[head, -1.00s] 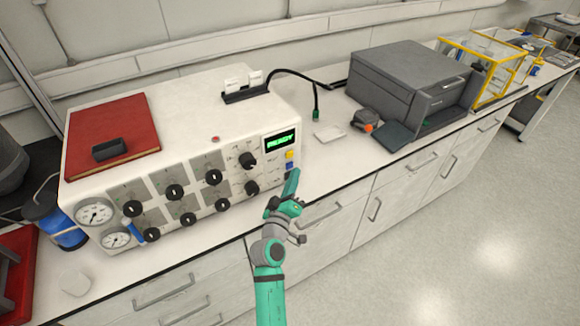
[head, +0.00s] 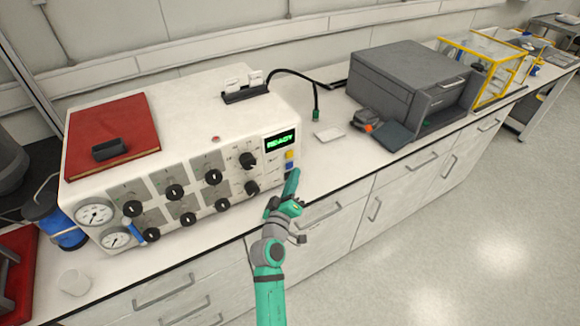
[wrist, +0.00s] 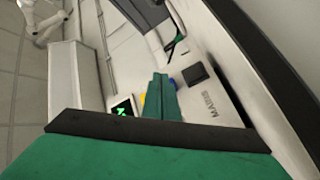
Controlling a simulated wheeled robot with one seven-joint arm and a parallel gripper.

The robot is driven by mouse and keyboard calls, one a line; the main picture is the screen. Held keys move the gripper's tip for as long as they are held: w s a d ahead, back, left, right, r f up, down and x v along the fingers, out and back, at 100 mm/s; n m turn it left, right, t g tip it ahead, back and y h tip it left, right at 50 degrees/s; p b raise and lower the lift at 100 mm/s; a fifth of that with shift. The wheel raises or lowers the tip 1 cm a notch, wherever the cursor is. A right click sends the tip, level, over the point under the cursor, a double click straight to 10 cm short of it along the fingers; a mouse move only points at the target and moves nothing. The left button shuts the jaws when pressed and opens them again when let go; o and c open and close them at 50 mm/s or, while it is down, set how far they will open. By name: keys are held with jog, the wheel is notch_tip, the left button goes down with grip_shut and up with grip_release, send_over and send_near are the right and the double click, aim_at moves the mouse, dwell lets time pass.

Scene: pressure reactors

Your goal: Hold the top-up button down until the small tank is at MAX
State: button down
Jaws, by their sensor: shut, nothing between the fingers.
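A white reactor cabinet (head: 200,118) stands on the bench, with a lit green READY display (head: 280,141) at the right end of its front. Below the display are a yellow button (head: 289,155) and a blue button (head: 290,165); I cannot read which is the top-up button. My gripper (head: 294,175) is shut and empty, its tip just in front of the blue button. Contact cannot be told. I cannot make out the small tank or its MAX mark.
Black knobs and two gauges (head: 95,213) line the cabinet front.

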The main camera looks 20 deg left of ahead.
jog(key=shift+w+a, duration=0.1)
jog(key=shift+a, duration=0.05)
jog(key=shift+w+a, duration=0.15)
jog(key=shift+a, duration=0.05)
jog(key=shift+w+a, duration=0.25)
jog(key=shift+a, duration=0.15)
dwell(2.4)
jog(key=shift+s+d, duration=0.1)
jog(key=shift+d, duration=0.05)
jog(key=shift+s+d, duration=0.4)
jog(key=shift+d, duration=0.2)
jog(key=shift+s+d, duration=0.1)
jog(key=shift+s+d, duration=0.75)
jog(key=shift+d, duration=0.2)
jog(key=shift+s+d, duration=0.7)
jog(key=shift+d, duration=0.2)
jog(key=shift+s+d, duration=0.1)
dwell(1.0)
